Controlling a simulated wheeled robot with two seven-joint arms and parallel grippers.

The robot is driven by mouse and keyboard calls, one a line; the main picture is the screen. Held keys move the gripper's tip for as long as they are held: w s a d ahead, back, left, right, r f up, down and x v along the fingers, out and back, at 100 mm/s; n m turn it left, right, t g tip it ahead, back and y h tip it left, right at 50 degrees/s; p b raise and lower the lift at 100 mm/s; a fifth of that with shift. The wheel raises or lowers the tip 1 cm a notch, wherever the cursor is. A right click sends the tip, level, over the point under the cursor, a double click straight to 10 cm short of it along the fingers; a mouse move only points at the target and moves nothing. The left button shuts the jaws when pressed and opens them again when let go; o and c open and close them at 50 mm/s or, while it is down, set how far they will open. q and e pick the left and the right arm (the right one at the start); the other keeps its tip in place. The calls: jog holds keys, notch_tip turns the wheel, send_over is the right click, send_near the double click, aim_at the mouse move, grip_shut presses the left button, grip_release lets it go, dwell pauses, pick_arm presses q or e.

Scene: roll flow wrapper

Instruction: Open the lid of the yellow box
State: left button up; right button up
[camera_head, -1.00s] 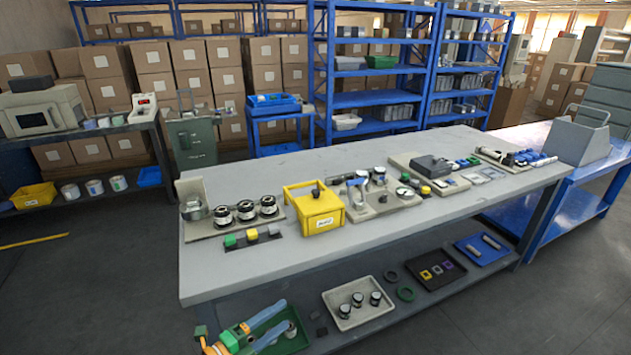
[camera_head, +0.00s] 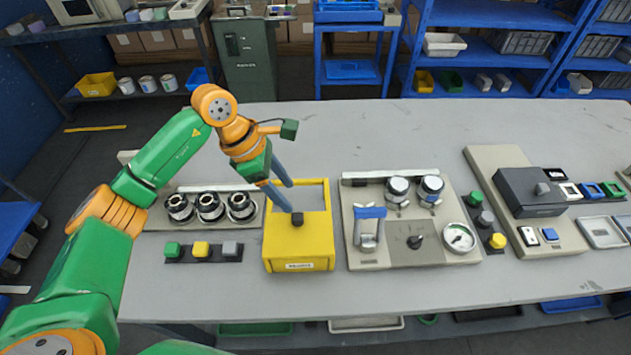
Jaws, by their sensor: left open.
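The yellow box (camera_head: 300,245) stands on the grey workbench, with a white label on its front. A dark knob (camera_head: 297,219) sits on its flat yellow top, which looks shut. A yellow frame (camera_head: 315,183) extends from the box's back. My left gripper (camera_head: 288,198) reaches in from the left and is open, its two blue fingers slanting down over the frame. One fingertip is close to the knob; I cannot tell whether it touches. The fingers and wrist hide part of the frame's left side. My right gripper is not in view.
Three black-and-silver round parts (camera_head: 209,207) and a strip of green, yellow and grey buttons (camera_head: 203,252) lie left of the box. A beige panel (camera_head: 375,259) with a gauge stands close on its right. The bench (camera_head: 400,125) behind is clear.

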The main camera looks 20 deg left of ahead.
aim_at(296, 216)
pick_arm(q)
jog(key=f, duration=0.1)
jog(key=s+f+p, duration=0.1)
jog(key=s+f, duration=0.1)
jog(key=shift+d+f+p, duration=0.3)
jog(key=shift+d+f, duration=0.05)
jog(key=shift+f, duration=0.05)
jog(key=shift+x, duration=0.9)
jog(key=shift+w+d+f, duration=0.15)
jog(key=shift+w+d, duration=0.05)
jog(key=shift+w, duration=0.2)
jog(key=shift+s+a, duration=0.1)
jog(key=c, duration=1)
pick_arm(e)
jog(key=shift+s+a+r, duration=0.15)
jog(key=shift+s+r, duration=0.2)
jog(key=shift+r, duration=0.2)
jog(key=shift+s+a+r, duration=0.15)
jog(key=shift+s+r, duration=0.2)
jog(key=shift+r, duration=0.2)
